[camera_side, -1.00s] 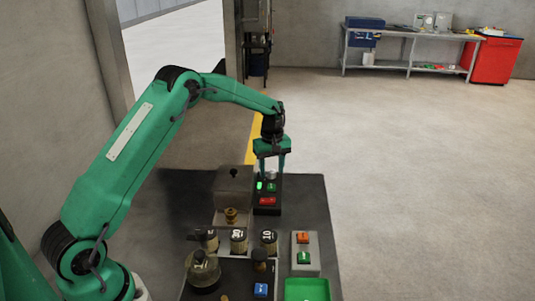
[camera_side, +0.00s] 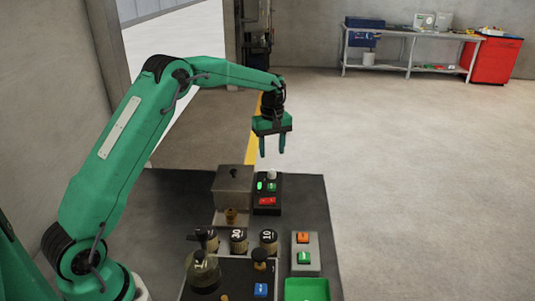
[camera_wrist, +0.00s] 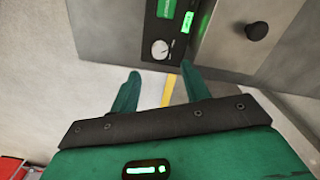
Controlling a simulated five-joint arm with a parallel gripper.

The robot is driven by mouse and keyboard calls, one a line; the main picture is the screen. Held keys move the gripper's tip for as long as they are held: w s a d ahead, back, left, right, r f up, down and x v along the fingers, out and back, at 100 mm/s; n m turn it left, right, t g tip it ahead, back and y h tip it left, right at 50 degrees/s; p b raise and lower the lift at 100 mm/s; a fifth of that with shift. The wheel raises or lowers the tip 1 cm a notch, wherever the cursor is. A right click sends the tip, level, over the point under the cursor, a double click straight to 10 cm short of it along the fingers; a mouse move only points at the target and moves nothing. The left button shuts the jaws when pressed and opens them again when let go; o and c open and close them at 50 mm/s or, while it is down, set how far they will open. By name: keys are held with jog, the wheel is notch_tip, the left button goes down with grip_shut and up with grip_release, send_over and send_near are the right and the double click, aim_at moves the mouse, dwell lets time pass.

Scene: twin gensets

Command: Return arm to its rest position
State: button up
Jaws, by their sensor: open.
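My gripper (camera_side: 272,146) is open and empty, with its two green fingers pointing down in the side view. It hangs in the air above a black control box (camera_side: 267,208) with a lit green indicator, a green button and a red button, and does not touch it. In the wrist view my gripper (camera_wrist: 160,82) shows two spread green fingers with nothing between them. The black box (camera_wrist: 168,38) also shows there, with a round white dial, a green button and a lit green strip.
A grey box with a dark knob (camera_side: 233,185) stands left of the control box. Round containers marked with numbers (camera_side: 239,241), a glass vessel (camera_side: 204,270), a grey box with orange and green buttons (camera_side: 304,254) and a green tray (camera_side: 307,281) are nearer. The air around my gripper is clear.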

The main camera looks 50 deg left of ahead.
jog(key=shift+r, duration=0.15)
jog(key=s+d+r+m+t, duration=0.1)
jog(key=s+d+r+m, duration=0.2)
jog(key=s+r, duration=0.4)
jog(key=s+d+r+m+t, duration=0.2)
jog(key=s+d+r+m, duration=0.15)
jog(key=s+r, duration=0.4)
jog(key=s+d+m+t, duration=0.1)
jog(key=s+d+m, duration=0.1)
jog(key=s, duration=0.8)
jog(key=s+d+f+m+t, duration=0.1)
jog(key=s+d+m, duration=0.1)
jog(key=s+m, duration=0.3)
jog(key=shift+s+d+f+t, duration=0.15)
jog(key=shift+s+d+t, duration=0.2)
jog(key=shift+s, duration=2.05)
jog(key=shift+c, duration=0.2)
